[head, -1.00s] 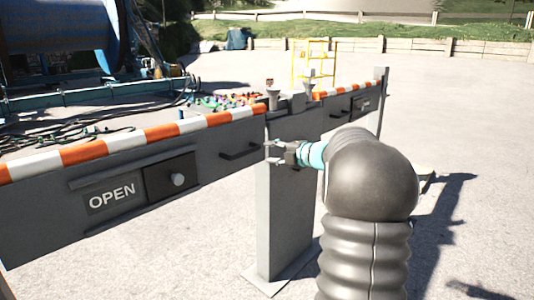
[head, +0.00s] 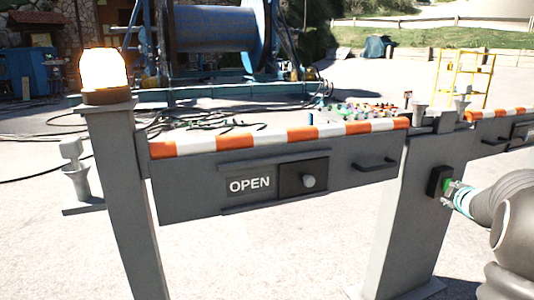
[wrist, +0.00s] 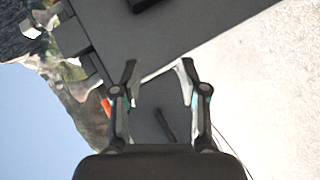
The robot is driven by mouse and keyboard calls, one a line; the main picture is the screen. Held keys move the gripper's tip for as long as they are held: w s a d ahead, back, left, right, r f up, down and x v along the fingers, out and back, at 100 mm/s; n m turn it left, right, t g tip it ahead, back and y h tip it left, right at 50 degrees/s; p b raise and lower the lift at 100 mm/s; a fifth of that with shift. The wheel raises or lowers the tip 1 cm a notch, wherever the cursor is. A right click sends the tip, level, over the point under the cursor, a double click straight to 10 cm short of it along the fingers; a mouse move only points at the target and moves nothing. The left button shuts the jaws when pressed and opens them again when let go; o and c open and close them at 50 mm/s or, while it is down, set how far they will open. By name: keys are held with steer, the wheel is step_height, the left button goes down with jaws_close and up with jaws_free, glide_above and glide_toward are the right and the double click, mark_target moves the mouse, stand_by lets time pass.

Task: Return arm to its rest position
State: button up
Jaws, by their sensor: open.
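My gripper (head: 450,190) is at the right of the head view, at the end of my grey arm. A grey surface and a dark bar handle (wrist: 165,125) show behind the fingers.
A grey barrier with an orange and white top (head: 262,139) carries an OPEN sign (head: 250,184), a knob (head: 308,181) and a handle (head: 375,165). A lit orange lamp (head: 103,70) tops the left post. A blue cable reel (head: 215,28) stands behind. Paved ground is clear in front.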

steer(key=s+a+f+m+g, duration=0.35)
steer(key=s+a+m, duration=0.25)
steer(key=s+a, duration=0.3)
steer(key=s+a+f+m+g, duration=0.3)
steer(key=s+a+m+g, duration=0.25)
steer(key=s, duration=0.55)
steer(key=s+a+y, duration=0.2)
steer(key=s+a, duration=0.6)
steer(key=a, duration=0.4)
steer(key=s+a+r+n+t+y, duration=0.1)
steer(key=s+a+y, duration=0.1)
steer(key=s+a, duration=0.6)
steer(key=a, duration=0.4)
steer(key=shift+s+y, duration=0.15)
steer(key=shift+y, duration=0.15)
